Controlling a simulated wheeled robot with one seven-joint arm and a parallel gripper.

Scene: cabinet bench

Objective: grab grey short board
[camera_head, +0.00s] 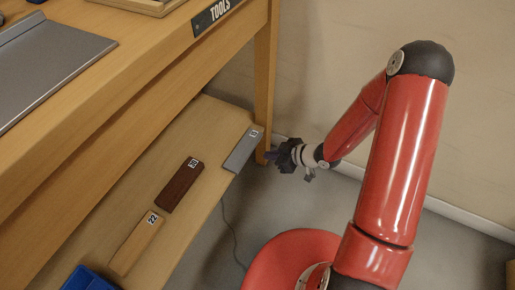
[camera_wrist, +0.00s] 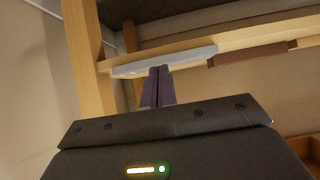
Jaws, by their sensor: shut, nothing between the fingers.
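The grey short board (camera_head: 242,150) lies at the right end of the wooden lower shelf, with a small white label near its far end. It also shows in the wrist view (camera_wrist: 165,61) as a pale slab overhanging the shelf edge. My gripper (camera_head: 272,155) is just right of the board, beside the shelf end and the bench leg. In the wrist view its dark fingers (camera_wrist: 158,70) are together, with their tips just at the board's lower edge. I cannot tell whether they touch it. Nothing is held.
A dark red-brown board (camera_head: 179,186) and a light wooden board (camera_head: 137,244) lie left of the grey one on the shelf (camera_head: 190,235). A blue bin (camera_head: 88,279) is at the lower left. The bench leg (camera_head: 265,80) stands close behind my gripper. A thin cable hangs below the shelf.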

